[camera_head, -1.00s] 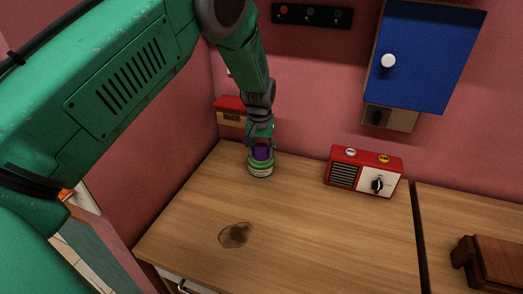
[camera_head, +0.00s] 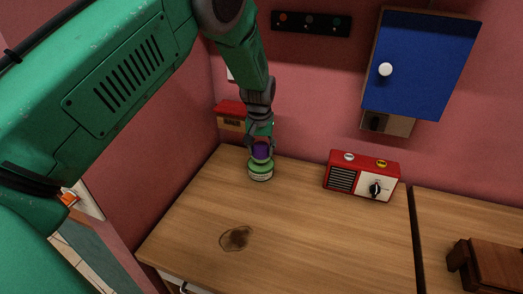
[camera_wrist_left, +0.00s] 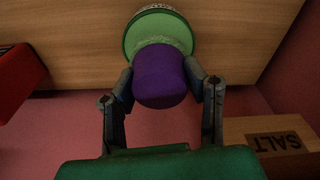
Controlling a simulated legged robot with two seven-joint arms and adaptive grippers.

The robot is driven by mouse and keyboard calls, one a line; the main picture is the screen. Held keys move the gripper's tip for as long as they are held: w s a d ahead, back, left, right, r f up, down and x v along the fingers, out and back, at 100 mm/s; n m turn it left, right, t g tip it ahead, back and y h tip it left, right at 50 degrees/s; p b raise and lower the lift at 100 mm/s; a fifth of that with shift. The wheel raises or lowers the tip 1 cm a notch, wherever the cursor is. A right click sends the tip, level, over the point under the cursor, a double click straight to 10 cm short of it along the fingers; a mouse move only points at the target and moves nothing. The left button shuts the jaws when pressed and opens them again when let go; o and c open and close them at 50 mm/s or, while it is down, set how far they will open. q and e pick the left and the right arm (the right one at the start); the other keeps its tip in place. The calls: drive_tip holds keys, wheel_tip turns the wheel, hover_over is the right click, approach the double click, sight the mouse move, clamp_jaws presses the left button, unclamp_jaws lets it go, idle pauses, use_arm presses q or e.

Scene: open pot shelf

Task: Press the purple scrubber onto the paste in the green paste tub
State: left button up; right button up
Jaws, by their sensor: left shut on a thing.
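The purple scrubber (camera_head: 261,151) is held between the fingers of my left gripper (camera_head: 260,145). It also shows large in the left wrist view (camera_wrist_left: 160,78), with a finger on each side. The green paste tub (camera_head: 260,173) stands upright on the wooden counter directly below the scrubber. In the left wrist view the tub's round green rim (camera_wrist_left: 133,38) shows behind the scrubber, with pale green inside. The scrubber hides part of the tub's opening. I cannot tell for sure whether the scrubber touches the paste. My right gripper is not in view.
A red and white radio (camera_head: 362,178) stands to the right on the counter (camera_head: 310,235). A salt box (camera_wrist_left: 270,140) with a red lid is on the wall behind. A blue cabinet (camera_head: 420,65) hangs at upper right. A dark stain (camera_head: 235,238) marks the clear counter in front.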

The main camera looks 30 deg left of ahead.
sight(261, 145)
use_arm(q)
drive_tip(key=shift+r+p, duration=1.7)
drive_tip(key=shift+r, duration=0.7)
drive_tip(key=shift+f, duration=0.1)
drive_tip(key=shift+s, duration=0.1)
